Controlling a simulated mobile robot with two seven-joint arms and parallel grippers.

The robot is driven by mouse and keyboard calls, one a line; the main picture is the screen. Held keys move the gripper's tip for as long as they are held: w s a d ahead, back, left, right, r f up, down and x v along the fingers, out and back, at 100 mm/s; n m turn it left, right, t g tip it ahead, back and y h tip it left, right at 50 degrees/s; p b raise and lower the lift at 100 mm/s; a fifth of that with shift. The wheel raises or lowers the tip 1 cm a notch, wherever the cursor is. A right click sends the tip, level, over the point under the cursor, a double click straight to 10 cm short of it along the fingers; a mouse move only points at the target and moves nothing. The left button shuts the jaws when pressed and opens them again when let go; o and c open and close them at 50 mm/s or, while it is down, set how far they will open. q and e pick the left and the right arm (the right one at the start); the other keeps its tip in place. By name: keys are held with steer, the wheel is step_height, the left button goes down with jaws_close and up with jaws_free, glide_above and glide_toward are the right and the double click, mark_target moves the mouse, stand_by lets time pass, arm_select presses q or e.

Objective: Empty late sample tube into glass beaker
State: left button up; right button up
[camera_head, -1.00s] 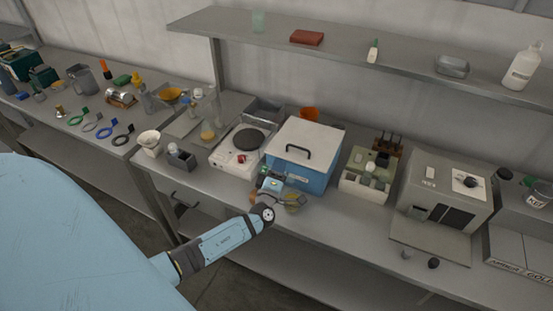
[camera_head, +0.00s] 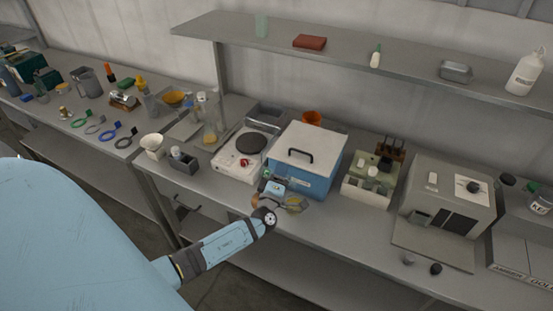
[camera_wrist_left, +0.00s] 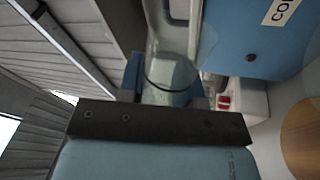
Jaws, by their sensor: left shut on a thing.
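My left gripper (camera_head: 268,180) is in front of the blue box with the white lid (camera_head: 305,158), low over the bench. In the left wrist view it is shut on a clear tube (camera_wrist_left: 168,75) with a dark ring around it, between blue finger pads. The tube's contents and far end cannot be made out. I cannot tell which is the glass beaker. My right gripper is not in view.
The hot plate (camera_head: 242,152) is left of the blue box, and a pale rack with compartments (camera_head: 367,190) is on its right. A grey oven-like unit (camera_head: 447,195) stands farther right. A small grey bin (camera_head: 184,162) and a white cup (camera_head: 152,144) are at left.

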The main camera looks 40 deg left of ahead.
arm_select(q)
steer(key=d+r+n+g+y+b, duration=0.1)
steer(key=n+g+b, duration=0.1)
steer(key=n, duration=0.6)
steer(key=w+d+n+g+y+b, duration=0.1)
steer(key=n+b, duration=0.2)
steer(key=n, duration=0.5)
steer(key=d+r+n+g+y+b, duration=0.1)
steer(key=n+g+y+b, duration=0.1)
steer(key=n, duration=0.7)
steer(key=shift+w+r+g+b, duration=0.25)
steer(key=shift+r+g+b, duration=0.05)
steer(key=shift+b, duration=0.05)
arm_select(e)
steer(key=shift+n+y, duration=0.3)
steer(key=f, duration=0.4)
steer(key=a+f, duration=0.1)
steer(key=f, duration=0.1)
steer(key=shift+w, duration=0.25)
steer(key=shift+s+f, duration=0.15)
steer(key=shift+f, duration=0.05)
